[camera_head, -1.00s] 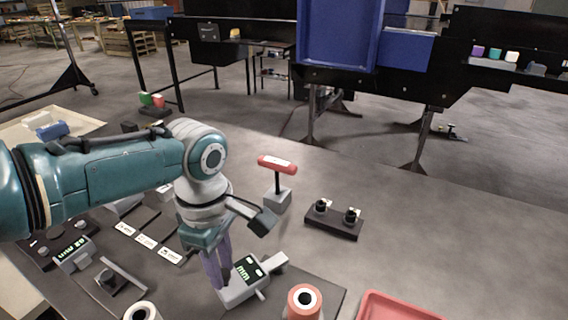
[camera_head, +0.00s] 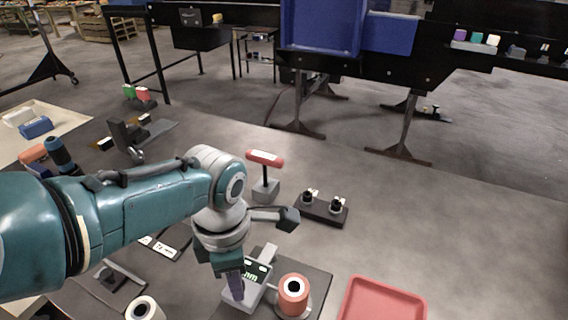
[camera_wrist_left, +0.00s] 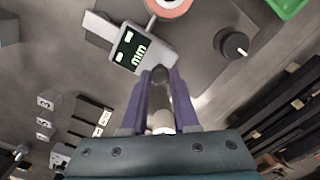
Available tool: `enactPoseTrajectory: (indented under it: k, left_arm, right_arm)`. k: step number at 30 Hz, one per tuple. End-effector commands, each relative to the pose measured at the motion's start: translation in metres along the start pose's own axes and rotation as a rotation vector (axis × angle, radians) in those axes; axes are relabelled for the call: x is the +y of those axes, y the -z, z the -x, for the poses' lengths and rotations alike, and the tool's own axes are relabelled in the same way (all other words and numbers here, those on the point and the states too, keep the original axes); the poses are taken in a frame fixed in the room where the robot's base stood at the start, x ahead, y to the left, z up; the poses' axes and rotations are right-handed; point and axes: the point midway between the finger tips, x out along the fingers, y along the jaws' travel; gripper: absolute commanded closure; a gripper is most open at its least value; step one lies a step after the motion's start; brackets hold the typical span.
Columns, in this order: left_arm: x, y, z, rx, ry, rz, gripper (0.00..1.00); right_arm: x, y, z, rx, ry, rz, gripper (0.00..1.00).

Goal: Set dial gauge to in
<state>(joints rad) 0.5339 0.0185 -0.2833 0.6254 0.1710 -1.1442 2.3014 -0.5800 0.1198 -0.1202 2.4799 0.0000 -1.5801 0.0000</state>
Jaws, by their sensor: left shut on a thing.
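The dial gauge (camera_head: 262,262) is a light grey block with a black display that reads "mm" in green; it also shows in the left wrist view (camera_wrist_left: 139,49). My left gripper (camera_head: 234,291) is at the gauge's left side in the head view, with its purple fingers pointing down. In the left wrist view the fingers (camera_wrist_left: 161,78) are closed around a small dark rounded part at the gauge's edge. The fingers hide much of that part. My right gripper is not in view.
An orange-red cylinder with a dark hole (camera_head: 292,298) stands right of the gauge. A red tray (camera_head: 384,304) is further right. A red-handled T-shaped tool (camera_head: 265,160) and a dark block with two knobs (camera_head: 321,209) stand behind. A white ring (camera_head: 143,308) is at the front left.

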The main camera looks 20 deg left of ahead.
Motion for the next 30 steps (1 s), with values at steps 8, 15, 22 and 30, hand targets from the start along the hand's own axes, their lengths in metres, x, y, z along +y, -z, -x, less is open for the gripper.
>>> enactPoseTrajectory:
  k: [8, 15, 22, 30]
  left_arm:
    - [-0.002, -0.002, 0.001, -0.004, 0.005, 0.002, 1.00]
    - [-0.001, -0.002, 0.001, -0.004, 0.004, 0.001, 0.47]
    - [-0.001, -0.001, 0.000, -0.003, 0.002, 0.000, 0.42]
    - [0.000, -0.001, 0.029, -0.004, 0.000, -0.001, 0.42]
  right_arm:
    - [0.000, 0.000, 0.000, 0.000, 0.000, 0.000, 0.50]
    - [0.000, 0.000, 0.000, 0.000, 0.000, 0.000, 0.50]
    - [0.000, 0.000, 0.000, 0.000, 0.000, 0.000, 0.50]
    - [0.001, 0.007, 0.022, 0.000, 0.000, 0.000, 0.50]
